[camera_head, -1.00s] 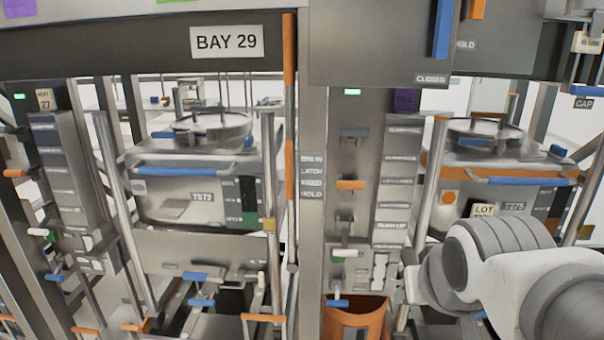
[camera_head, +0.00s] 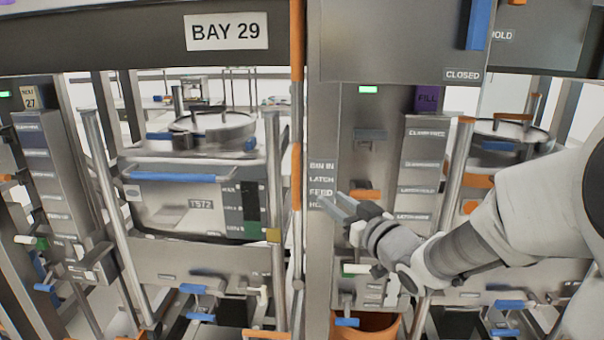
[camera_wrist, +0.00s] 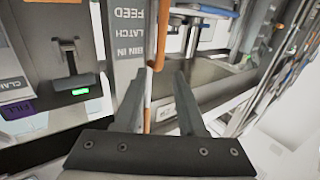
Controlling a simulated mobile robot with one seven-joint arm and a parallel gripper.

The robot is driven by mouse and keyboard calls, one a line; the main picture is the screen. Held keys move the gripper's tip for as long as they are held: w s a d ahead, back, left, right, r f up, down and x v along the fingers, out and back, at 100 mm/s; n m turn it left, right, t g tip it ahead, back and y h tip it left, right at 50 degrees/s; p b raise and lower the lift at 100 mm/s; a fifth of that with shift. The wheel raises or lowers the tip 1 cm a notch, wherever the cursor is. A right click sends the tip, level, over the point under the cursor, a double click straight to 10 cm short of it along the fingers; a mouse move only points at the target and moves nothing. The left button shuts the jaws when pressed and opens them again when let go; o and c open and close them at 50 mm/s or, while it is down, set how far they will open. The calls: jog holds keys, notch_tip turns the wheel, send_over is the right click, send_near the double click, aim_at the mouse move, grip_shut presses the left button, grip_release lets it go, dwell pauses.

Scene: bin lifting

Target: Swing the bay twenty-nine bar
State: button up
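The BAY 29 sign (camera_head: 227,32) is on the dark beam at upper left in the head view. Just right of it a thin upright bar with orange lengths (camera_head: 297,180) runs down beside the grey post. My gripper (camera_head: 331,200) is in front of that post, to the right of the bar, fingers pointing left toward it. In the wrist view my gripper (camera_wrist: 161,74) is open, and the orange bar (camera_wrist: 149,100) shows between its fingers, closer to the left one. I see no contact; the depth gap is unclear.
The post carries labels BIN IN, LATCH and FEED (camera_head: 322,180). Right of it is a panel with an orange handle (camera_head: 366,194) and a green light (camera_head: 368,89). The steel bin TS72 (camera_head: 180,205) sits left of the bar. An orange container (camera_head: 372,325) is below.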

aim_at(298, 174)
jog(key=x, duration=1.7)
jog(key=shift+w+p, duration=0.15)
jog(key=shift+p, duration=0.25)
grip_shut()
dwell(0.6)
